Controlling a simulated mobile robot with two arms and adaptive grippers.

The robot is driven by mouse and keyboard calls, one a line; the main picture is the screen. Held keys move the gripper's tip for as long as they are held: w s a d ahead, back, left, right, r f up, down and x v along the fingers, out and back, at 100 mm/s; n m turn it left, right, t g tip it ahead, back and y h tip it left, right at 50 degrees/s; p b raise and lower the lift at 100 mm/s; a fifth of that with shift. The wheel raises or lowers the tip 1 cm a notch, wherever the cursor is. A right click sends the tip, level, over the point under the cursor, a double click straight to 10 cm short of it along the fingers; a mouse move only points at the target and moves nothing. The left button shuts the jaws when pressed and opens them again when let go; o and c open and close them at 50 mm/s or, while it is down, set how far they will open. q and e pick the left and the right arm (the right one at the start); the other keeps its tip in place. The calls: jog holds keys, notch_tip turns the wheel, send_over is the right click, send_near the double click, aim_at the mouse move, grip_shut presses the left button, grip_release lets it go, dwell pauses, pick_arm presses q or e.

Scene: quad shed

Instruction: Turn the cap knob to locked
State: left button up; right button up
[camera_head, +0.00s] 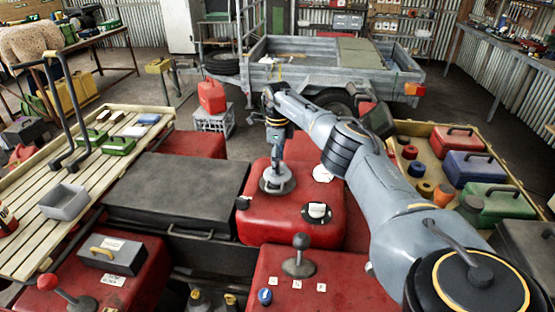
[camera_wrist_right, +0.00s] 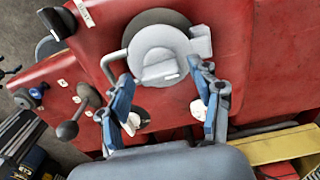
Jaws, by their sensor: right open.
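The grey round cap (camera_head: 277,183) sits on top of the red tank (camera_head: 254,222). In the right wrist view the cap (camera_wrist_right: 158,55) shows a raised bar across its face and a short pale mark near the bar. My right gripper (camera_head: 277,158) points down directly above the cap. In the right wrist view its blue fingers (camera_wrist_right: 163,72) are open, one on each side of the near part of the cap. I cannot tell whether they touch it. Nothing is held. In the head view the gripper and wrist partly hide the cap. My left gripper is not in view.
A lever with a ball knob (camera_head: 300,243) stands in front. A black case (camera_head: 175,190) lies left; a crate of coloured boxes (camera_head: 430,135) is right.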

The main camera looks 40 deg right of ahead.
jog(key=c, duration=1.1)
jog(key=shift+c, duration=0.2)
jog(key=shift+m, duration=0.3)
jog(key=m, duration=0.3)
jog(key=m+p, duration=0.1)
jog(key=m, duration=0.4)
jog(key=shift+r, duration=0.1)
jog(key=m+p, duration=0.1)
jog(key=m, duration=0.3)
jog(key=shift+w+m, duration=0.1)
jog(key=shift+m, duration=0.2)
jog(key=m+p, duration=0.1)
jog(key=m, duration=0.3)
jog(key=shift+m, duration=0.3)
